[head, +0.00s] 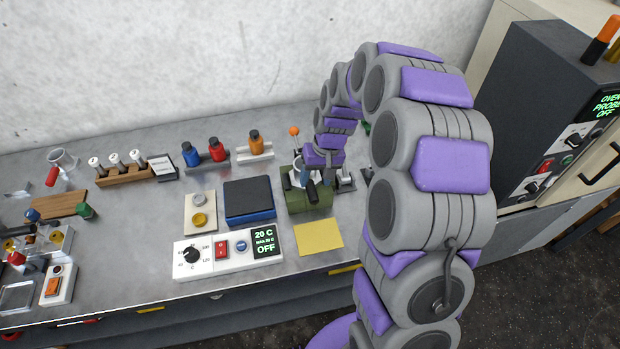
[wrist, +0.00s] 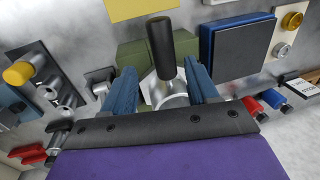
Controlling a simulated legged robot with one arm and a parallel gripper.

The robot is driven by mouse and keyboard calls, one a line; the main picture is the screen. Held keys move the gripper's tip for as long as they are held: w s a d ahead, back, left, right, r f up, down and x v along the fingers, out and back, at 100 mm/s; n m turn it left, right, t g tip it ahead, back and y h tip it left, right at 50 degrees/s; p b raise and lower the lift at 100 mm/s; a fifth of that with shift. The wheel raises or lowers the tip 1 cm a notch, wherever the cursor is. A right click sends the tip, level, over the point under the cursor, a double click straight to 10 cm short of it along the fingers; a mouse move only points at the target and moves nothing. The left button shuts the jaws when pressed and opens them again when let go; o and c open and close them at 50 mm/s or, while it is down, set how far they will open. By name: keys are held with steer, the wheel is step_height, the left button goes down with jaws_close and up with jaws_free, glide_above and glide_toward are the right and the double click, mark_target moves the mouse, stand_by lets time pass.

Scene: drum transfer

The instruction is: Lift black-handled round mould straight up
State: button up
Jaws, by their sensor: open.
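The round mould is a silvery metal piece (wrist: 172,97) with a black cylindrical handle (wrist: 160,48) in the wrist view. It sits at a green block (wrist: 132,55), with the handle pointing away from my wrist. My gripper (wrist: 159,70) is open, its two blue fingers on either side of the mould; I cannot tell whether they touch it. In the head view, the handle (head: 312,192) shows in front of the green block (head: 318,203), below my gripper (head: 306,177). The gripper hides part of the mould there.
A dark blue-sided block (head: 249,198) stands just left of the green block. A yellow sheet (head: 318,237) lies in front, beside a white control box (head: 228,252) reading OFF. An orange-knobbed lever (head: 294,132) rises behind. A dark cabinet (head: 535,110) stands right.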

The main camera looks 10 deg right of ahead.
mark_target(312, 184)
steer(key=f, duration=0.1)
steer(key=a+f+b, duration=0.1)
steer(key=f, duration=0.1)
steer(key=a+f, duration=0.1)
steer(key=f, duration=0.1)
steer(key=shift+w+a, duration=0.1)
steer(key=shift+a, duration=0.15)
steer(key=shift+d+r, duration=0.15)
steer(key=shift+d, duration=0.6)
steer(key=c, duration=0.3)
steer(key=shift+a, duration=0.5)
steer(key=c, duration=0.6)
jaws_close()
steer(key=shift+d, duration=0.1)
steer(key=shift+d, duration=0.1)
